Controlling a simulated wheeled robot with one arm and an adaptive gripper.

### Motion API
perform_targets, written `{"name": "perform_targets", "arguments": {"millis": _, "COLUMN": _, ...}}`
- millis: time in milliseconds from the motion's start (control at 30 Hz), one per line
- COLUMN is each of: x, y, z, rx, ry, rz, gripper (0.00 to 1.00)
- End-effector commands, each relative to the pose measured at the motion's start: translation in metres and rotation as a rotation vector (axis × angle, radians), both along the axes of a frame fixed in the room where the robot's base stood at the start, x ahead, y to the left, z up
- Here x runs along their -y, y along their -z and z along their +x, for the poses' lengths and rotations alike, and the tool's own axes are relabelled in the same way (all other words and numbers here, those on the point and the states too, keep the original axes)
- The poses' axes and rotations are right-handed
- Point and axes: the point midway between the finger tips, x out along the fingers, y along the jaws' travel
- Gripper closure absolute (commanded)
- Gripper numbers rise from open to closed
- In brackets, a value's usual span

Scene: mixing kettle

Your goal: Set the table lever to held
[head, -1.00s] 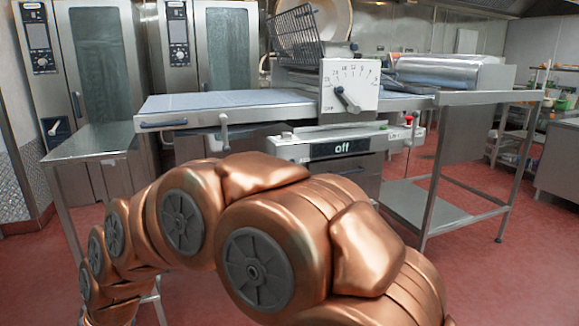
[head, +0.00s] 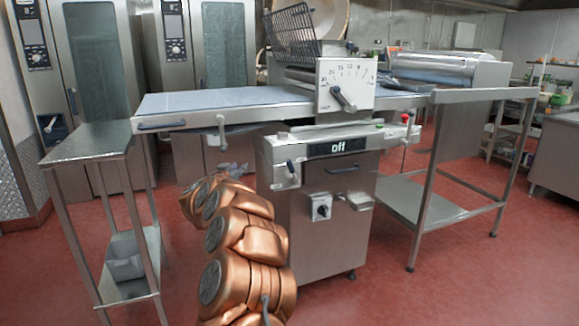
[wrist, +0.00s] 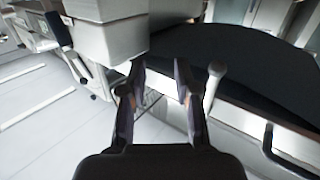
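The table lever (head: 221,130) is a short pale metal lever. It hangs roughly upright at the front edge of the blue-topped table (head: 222,98) in the head view. In the wrist view the pale lever with a rounded end (wrist: 215,74) is just right of my right finger. I cannot tell whether they touch. My gripper (wrist: 160,68) is open in the wrist view, with its two dark fingers apart and nothing seen between them. The head view shows my copper arm, but I cannot make out the gripper there. The display (head: 337,147) reads "off".
The machine's body carries another lever (head: 291,171), a knob (head: 322,209) and a dial plate (head: 346,84). A red button (head: 406,118) is at its right. Steel side tables stand left (head: 92,141) and right (head: 483,95). A bar handle (head: 162,125) is on the table's edge.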

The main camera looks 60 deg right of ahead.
Motion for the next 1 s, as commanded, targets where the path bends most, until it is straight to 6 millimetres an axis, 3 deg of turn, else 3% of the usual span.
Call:
{"name": "perform_targets", "arguments": {"millis": 33, "x": 0.022, "y": 0.007, "z": -0.023, "rx": -0.026, "ry": 0.091, "rz": -0.02, "gripper": 0.68}}
{"name": "perform_targets", "arguments": {"millis": 100, "x": 0.046, "y": 0.012, "z": -0.054, "rx": -0.055, "ry": 0.203, "rz": -0.044, "gripper": 0.68}}
{"name": "perform_targets", "arguments": {"millis": 200, "x": 0.064, "y": 0.02, "z": -0.085, "rx": -0.092, "ry": 0.311, "rz": -0.065, "gripper": 0.68}}
{"name": "perform_targets", "arguments": {"millis": 300, "x": 0.073, "y": 0.023, "z": -0.103, "rx": -0.113, "ry": 0.369, "rz": -0.076, "gripper": 0.68}}
{"name": "perform_targets", "arguments": {"millis": 1000, "x": 0.134, "y": 0.022, "z": -0.11, "rx": -0.114, "ry": 0.386, "rz": -0.08, "gripper": 0.68}}
